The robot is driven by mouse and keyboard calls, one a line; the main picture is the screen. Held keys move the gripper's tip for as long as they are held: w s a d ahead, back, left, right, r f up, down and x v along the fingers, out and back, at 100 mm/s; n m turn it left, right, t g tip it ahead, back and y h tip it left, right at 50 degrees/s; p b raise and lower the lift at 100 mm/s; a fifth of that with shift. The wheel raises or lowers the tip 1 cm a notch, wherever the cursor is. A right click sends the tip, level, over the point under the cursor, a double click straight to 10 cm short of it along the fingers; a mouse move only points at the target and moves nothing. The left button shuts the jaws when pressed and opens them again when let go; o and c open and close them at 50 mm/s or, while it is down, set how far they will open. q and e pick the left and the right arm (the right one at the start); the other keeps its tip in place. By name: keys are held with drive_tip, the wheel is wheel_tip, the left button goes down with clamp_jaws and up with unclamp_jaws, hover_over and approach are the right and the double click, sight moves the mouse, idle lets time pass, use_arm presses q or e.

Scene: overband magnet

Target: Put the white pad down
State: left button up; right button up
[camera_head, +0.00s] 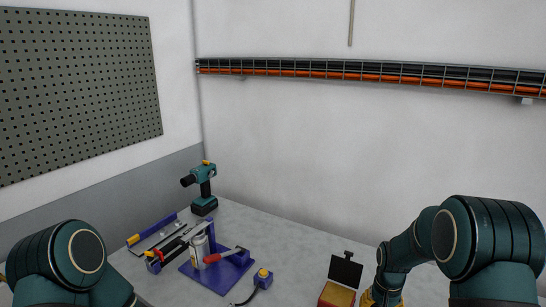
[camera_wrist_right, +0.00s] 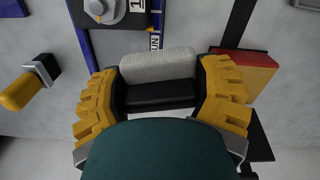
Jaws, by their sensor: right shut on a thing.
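The white pad (camera_wrist_right: 158,64) shows in the right wrist view as a pale textured block with a black part (camera_wrist_right: 160,96) on its near side. My right gripper (camera_wrist_right: 159,84) is shut on it, with one yellow finger at each end. In the head view only a bit of the yellow right gripper (camera_head: 380,298) shows at the bottom edge, and the pad is out of sight there. What lies directly under the pad is hidden. My left gripper is not in view; only its arm shows at the lower left.
A red and yellow box (camera_wrist_right: 247,72) lies right of the pad; its black lid stands open in the head view (camera_head: 345,271). A blue-framed panel with a knob (camera_wrist_right: 103,8) is beyond. A drill (camera_head: 203,189) and purple clamp fixture (camera_head: 207,275) stand left on the grey bench (camera_head: 300,258).

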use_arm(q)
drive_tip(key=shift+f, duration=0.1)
use_arm(e)
drive_tip(key=s+a+n, duration=0.3)
drive_tip(key=s+a, duration=0.7)
drive_tip(key=a, duration=0.1)
drive_tip(key=shift+s+a+n, duration=0.3)
drive_tip(key=shift+s+n, duration=0.05)
drive_tip(key=shift+n, duration=0.05)
drive_tip(key=shift+w+d, duration=0.1)
